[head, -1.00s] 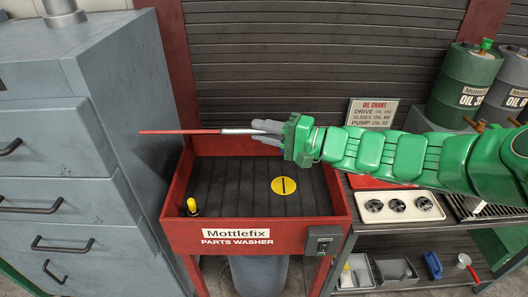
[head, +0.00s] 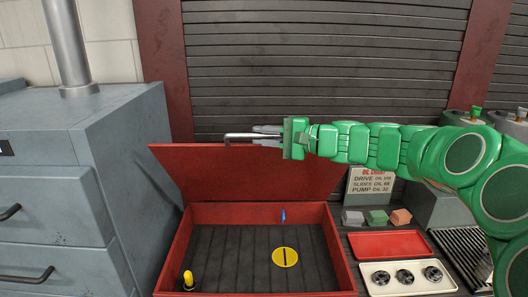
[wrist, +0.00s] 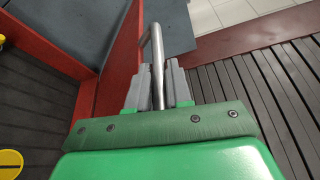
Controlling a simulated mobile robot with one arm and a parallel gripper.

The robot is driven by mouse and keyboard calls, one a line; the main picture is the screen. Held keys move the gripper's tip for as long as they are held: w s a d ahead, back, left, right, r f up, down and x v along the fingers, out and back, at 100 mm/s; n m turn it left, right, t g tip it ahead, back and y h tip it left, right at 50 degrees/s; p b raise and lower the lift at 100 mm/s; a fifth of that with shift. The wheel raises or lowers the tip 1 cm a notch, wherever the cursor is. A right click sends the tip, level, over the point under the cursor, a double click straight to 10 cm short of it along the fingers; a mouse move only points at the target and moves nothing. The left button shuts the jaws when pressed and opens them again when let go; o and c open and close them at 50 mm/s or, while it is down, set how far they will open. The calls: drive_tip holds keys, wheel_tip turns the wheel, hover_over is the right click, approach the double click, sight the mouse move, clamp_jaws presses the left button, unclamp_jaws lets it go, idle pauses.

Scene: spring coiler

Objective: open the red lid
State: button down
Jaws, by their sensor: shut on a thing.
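The red lid (head: 230,172) of the parts washer stands raised above the back of its basin, its broad red face showing in the head view. A grey bar handle (head: 238,137) sits at its top edge. My gripper (head: 265,134) reaches in from the right and is shut on this handle. In the wrist view the handle (wrist: 153,48) runs between the two grey fingers (wrist: 160,82), beside the lid's red edge (wrist: 118,60). The open red basin (head: 342,260) shows its dark slatted floor below.
A yellow disc (head: 285,258), a yellow-topped piece (head: 188,279) and a small blue piece (head: 283,215) show at the basin. A grey cabinet (head: 130,150) stands close on the left. A red tray (head: 388,244) and a cream tray (head: 408,278) lie to the right.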

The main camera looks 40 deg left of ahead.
drive_tip(key=w+a+r, duration=0.6)
drive_tip(key=w+a, duration=0.4)
drive_tip(key=w, duration=0.1)
drive_tip(key=shift+a, duration=0.4)
idle(1.4)
drive_tip(key=shift+w, duration=0.15)
idle(0.5)
drive_tip(key=c, duration=1.1)
unclamp_jaws()
drive_tip(key=shift+a+r, duration=0.1)
drive_tip(key=shift+r, duration=0.05)
drive_tip(key=shift+r, duration=0.15)
drive_tip(key=shift+v, duration=3.9)
